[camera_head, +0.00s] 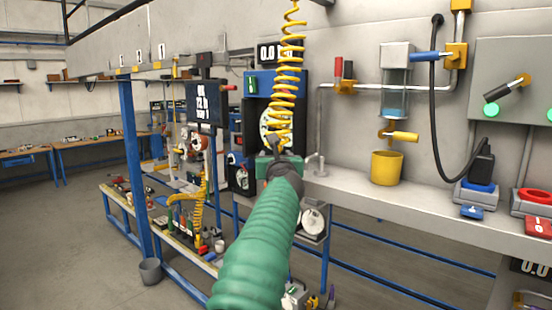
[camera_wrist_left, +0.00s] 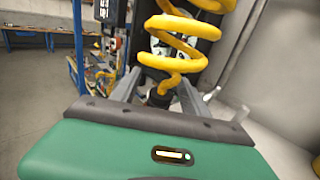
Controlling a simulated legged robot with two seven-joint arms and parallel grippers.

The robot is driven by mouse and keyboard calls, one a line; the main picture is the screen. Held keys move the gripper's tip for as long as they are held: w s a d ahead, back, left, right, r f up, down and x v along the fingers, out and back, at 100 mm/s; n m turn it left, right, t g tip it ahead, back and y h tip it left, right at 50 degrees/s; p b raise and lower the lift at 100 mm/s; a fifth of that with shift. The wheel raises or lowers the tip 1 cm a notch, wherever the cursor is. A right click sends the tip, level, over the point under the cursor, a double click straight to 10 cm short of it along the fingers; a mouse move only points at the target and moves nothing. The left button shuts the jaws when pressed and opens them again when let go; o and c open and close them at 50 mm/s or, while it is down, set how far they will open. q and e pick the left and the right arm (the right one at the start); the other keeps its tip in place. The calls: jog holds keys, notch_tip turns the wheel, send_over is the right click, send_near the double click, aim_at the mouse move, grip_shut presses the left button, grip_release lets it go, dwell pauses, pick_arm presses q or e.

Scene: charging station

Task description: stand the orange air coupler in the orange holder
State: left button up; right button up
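A yellow coiled hose (camera_head: 286,75) hangs from above in the head view and also fills the upper middle of the left wrist view (camera_wrist_left: 185,28). Its lower end carries a small dark fitting (camera_wrist_left: 158,97), perhaps the air coupler; its orange colour does not show clearly. My left gripper (camera_head: 277,147) is at the hose's lower end. In the wrist view its two grey fingers (camera_wrist_left: 160,80) stand apart, with the fitting between them and visible gaps at both sides. I cannot single out the orange holder for certain. My right gripper is not in view.
A grey wall shelf (camera_head: 345,186) carries a yellow cup (camera_head: 387,168) and red and blue button boxes at right. Orange brackets (camera_head: 456,55) are on the wall. A blue-legged workbench (camera_head: 170,232) stands at left, with another yellow coil (camera_head: 200,195).

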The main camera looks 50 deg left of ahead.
pick_arm(q)
jog(key=b+v, duration=0.2)
jog(key=v, duration=0.1)
jog(key=f+b+v, duration=0.1)
jog(key=v, duration=0.1)
jog(key=shift+w, duration=0.1)
jog(key=b+v, duration=0.4)
jog(key=v, duration=0.8)
jog(key=shift+r, duration=0.45)
jog(key=shift+w+a, duration=0.15)
